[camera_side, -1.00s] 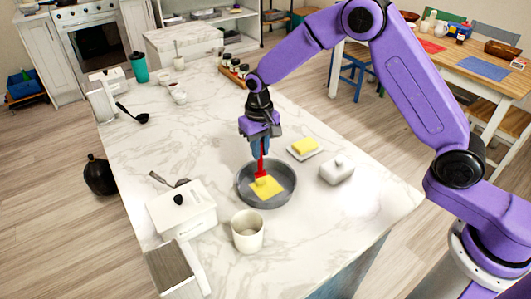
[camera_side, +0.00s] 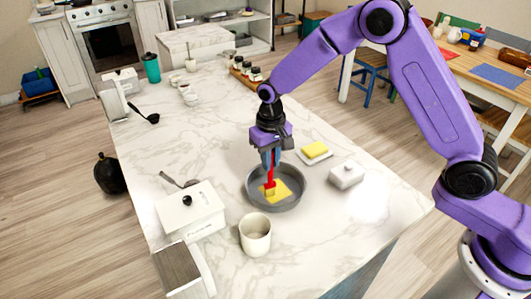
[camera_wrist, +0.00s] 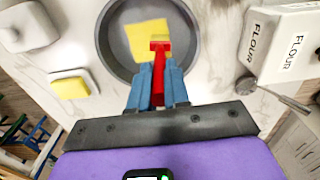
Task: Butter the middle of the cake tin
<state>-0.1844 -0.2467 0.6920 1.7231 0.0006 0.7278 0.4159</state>
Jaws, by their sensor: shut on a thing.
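The grey round cake tin (camera_side: 293,202) stands on the marble counter, and shows at the top of the wrist view (camera_wrist: 113,58). A flat yellow butter patch (camera_side: 283,190) covers the middle of its floor; it also shows in the wrist view (camera_wrist: 141,38). My gripper (camera_side: 270,157) is above the tin, its blue fingers (camera_wrist: 157,86) shut on the red handle of a brush (camera_side: 271,172). The brush points down, its yellowish bristles (camera_wrist: 160,38) over the patch's right part in the wrist view. Whether they touch it is hard to tell.
A butter block (camera_side: 314,149) lies on a white dish behind the tin. A white lidded dish (camera_side: 346,175) stands to the right, a cream mug (camera_side: 255,236) in front, and a flour canister (camera_side: 190,212) to the left.

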